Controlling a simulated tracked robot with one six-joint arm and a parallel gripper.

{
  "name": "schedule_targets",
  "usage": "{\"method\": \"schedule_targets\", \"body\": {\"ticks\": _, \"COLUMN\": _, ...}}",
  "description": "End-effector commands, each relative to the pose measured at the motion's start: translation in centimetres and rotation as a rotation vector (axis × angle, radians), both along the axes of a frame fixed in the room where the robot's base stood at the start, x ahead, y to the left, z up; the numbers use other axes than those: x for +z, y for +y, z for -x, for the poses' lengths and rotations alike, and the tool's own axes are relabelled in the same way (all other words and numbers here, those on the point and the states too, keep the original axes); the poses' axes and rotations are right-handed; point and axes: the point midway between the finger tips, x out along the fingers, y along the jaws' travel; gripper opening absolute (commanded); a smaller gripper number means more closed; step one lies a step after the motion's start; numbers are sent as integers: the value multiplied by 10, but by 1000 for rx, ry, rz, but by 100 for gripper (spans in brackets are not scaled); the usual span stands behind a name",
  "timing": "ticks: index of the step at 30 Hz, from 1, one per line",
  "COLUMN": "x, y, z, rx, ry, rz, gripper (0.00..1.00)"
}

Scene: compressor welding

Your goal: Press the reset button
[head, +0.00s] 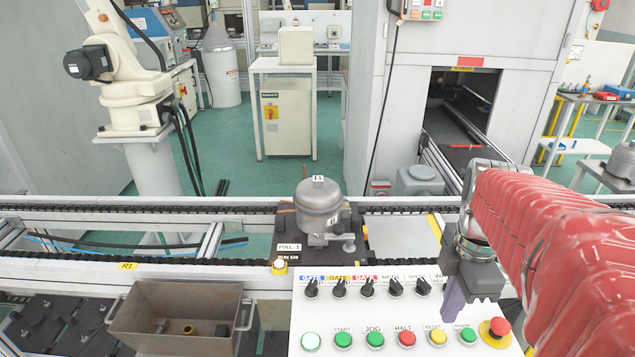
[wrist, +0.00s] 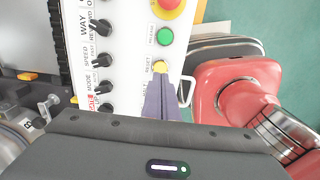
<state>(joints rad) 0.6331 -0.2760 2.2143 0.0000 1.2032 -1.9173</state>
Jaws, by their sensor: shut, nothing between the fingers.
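The reset button (head: 438,337) is a yellow round button labelled RESET on the front row of the white control panel (head: 420,290). It also shows in the wrist view (wrist: 160,66), right at the tips of my fingers. My gripper (head: 449,316) is shut and empty, its purple-grey fingers pointing down just behind the button in the head view. In the wrist view the closed fingertips (wrist: 160,78) overlap the button's lower edge. I cannot tell whether they touch it.
A red HALT button (head: 406,338) and a green button (head: 468,335) flank the reset button. A red emergency stop (head: 495,331) is at the right. Selector knobs (head: 367,288) line the panel's back. A compressor (head: 318,206) stands on the conveyor behind. A metal bin (head: 170,340) is left.

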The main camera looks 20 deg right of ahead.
Motion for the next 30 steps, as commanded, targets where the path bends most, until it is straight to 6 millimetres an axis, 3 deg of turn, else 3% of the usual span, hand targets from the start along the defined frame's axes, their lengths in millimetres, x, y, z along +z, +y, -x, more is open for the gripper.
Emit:
{"method": "schedule_targets", "body": {"ticks": 9, "x": -44, "y": 0, "z": 0, "rx": 0, "ry": 2, "rz": -2, "gripper": 0}}
{"method": "schedule_targets", "body": {"ticks": 24, "x": -54, "y": 1, "z": 0, "rx": 1, "ry": 1, "rz": 0, "gripper": 0}}
{"method": "schedule_targets", "body": {"ticks": 30, "x": -71, "y": 1, "z": 0, "rx": 1, "ry": 3, "rz": -2, "gripper": 0}}
